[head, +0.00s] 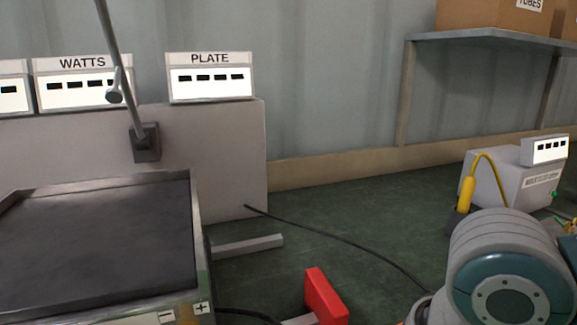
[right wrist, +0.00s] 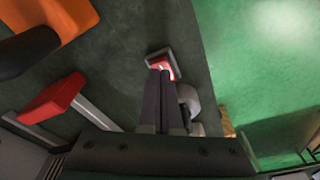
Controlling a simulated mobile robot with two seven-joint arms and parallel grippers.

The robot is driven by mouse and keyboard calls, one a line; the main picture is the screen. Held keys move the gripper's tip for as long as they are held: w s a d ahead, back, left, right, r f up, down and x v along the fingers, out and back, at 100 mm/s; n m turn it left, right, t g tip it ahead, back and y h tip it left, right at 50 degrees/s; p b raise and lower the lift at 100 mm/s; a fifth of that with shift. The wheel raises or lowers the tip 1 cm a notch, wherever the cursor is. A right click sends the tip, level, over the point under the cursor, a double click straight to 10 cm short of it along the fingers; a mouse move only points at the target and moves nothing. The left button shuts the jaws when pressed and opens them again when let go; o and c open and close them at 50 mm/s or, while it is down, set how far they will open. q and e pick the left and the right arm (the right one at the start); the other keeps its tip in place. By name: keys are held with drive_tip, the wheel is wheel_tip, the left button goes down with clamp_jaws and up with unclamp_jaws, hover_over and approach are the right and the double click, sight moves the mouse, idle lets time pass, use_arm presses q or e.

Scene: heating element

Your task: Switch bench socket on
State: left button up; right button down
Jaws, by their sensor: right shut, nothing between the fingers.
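In the right wrist view a small grey socket box (right wrist: 152,56) with a red, lit-looking switch (right wrist: 163,68) sits on the dark green surface. My right gripper (right wrist: 165,76) is shut and empty. Its fingertips overlap the lower edge of the red switch in this view; I cannot tell whether they touch it. The fingers hide part of the box. In the head view my right arm fills the lower right corner, and neither its fingers nor the socket can be made out. My left gripper is not in view.
A dark-topped plate unit (head: 95,235) stands at left, with WATTS (head: 82,83) and PLATE (head: 210,77) displays behind. A red block (head: 326,297) on a grey bar also shows in the wrist view (right wrist: 50,98). A black cable (head: 330,236) crosses the bench. A grey meter box (head: 505,182) stands at right.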

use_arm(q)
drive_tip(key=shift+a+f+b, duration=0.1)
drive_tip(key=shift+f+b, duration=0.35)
use_arm(e)
drive_tip(key=shift+f, duration=0.75)
drive_tip(key=shift+r, duration=0.1)
use_arm(q)
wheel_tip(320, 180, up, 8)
drive_tip(key=p, duration=0.8)
use_arm(e)
wheel_tip(320, 180, up, 7)
drive_tip(key=shift+f, duration=0.1)
